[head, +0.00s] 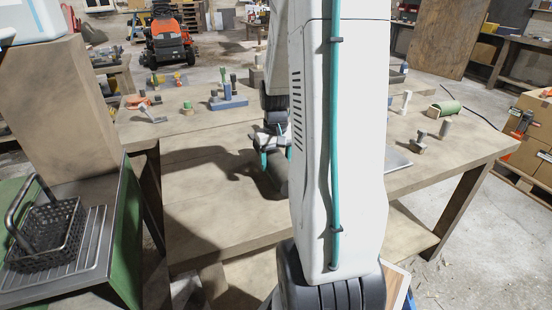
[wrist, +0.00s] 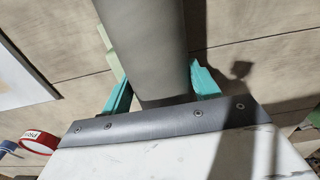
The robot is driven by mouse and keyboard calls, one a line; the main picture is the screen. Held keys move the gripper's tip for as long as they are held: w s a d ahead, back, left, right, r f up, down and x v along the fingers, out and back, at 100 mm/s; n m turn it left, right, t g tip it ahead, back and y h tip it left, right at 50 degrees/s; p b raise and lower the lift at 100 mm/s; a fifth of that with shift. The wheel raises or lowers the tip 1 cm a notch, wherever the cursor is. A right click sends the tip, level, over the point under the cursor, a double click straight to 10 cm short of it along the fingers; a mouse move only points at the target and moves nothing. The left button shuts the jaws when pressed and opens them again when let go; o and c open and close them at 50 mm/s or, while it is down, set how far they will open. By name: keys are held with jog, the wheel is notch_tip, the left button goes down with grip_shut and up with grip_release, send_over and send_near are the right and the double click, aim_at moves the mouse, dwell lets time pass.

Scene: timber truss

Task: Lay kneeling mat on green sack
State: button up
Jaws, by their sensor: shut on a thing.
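My gripper (head: 271,158) is low over the workbench, partly hidden by my arm in the head view. In the wrist view its teal fingers (wrist: 157,92) are shut on either side of a thick grey roll, which I take for the kneeling mat (wrist: 150,45). The mat also shows as a dark grey shape (head: 273,180) below the gripper in the head view. I cannot tell whether it touches the bench. A green rounded thing (head: 444,108) lies at the bench's right; I cannot tell whether it is the green sack. No other clear sack shows.
The wooden workbench (head: 205,215) is bare at front left. Small blocks and a blue holder (head: 228,102) stand along its back. A red tape roll (wrist: 38,142) shows in the wrist view. A wire basket (head: 45,235) sits left, with cardboard boxes (head: 532,130) at far right.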

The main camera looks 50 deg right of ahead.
aim_at(276, 154)
jog(key=shift+s+a+f, duration=0.2)
jog(key=shift+f, duration=0.25)
jog(key=o, duration=1.3)
jog(key=shift+a, duration=0.1)
jog(key=shift+c, duration=0.7)
jog(key=shift+d+r, duration=0.15)
jog(key=shift+d, duration=0.05)
jog(key=shift+o, duration=0.5)
notch_tip(276, 154, up, 8)
jog(key=shift+w+r, duration=0.15)
